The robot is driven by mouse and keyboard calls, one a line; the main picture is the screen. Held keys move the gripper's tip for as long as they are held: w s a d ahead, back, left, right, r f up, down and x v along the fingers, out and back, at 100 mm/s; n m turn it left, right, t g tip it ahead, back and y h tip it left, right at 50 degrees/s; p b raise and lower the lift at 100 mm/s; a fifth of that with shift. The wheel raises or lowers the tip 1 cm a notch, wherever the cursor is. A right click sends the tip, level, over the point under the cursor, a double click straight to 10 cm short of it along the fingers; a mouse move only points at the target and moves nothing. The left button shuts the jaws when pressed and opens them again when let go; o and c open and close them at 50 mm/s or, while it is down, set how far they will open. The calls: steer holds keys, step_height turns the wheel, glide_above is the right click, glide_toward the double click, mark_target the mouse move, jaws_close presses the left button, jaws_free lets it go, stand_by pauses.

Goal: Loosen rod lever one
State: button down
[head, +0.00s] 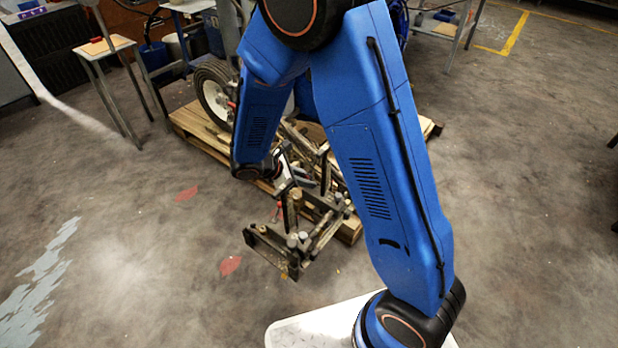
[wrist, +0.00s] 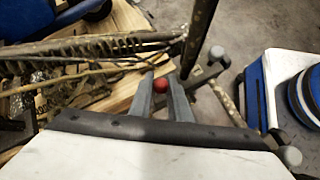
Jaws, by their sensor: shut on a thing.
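My gripper (wrist: 162,80) shows in the wrist view with two grey fingers on either side of a small red ball knob (wrist: 161,88). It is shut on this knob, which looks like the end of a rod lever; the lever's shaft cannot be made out. In the head view my blue arm reaches down to the line striper's dark, worn metal frame (head: 294,262). The fingertips and the knob are too small and cluttered to tell there. Which numbered lever this is cannot be read.
The striper's frame stands at a wooden pallet (head: 192,124), with a white-hubbed wheel (head: 213,99) behind. Spring-like bars and cables (wrist: 85,48) crowd the left of the wrist view. A small table (head: 104,46) stands far left. The floor at front left is open.

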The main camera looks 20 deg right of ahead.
steer(key=shift+s+a+f+t+h, duration=0.15)
steer(key=shift+a+t+h, duration=0.1)
steer(key=shift+h, duration=0.2)
steer(key=shift+s+a+t+h, duration=0.1)
steer(key=shift+t+h, duration=0.15)
steer(key=shift+h, duration=0.2)
steer(key=c, duration=1.9)
jaws_free()
steer(key=v, duration=1.7)
steer(key=shift+a, duration=0.2)
steer(key=shift+s, duration=0.1)
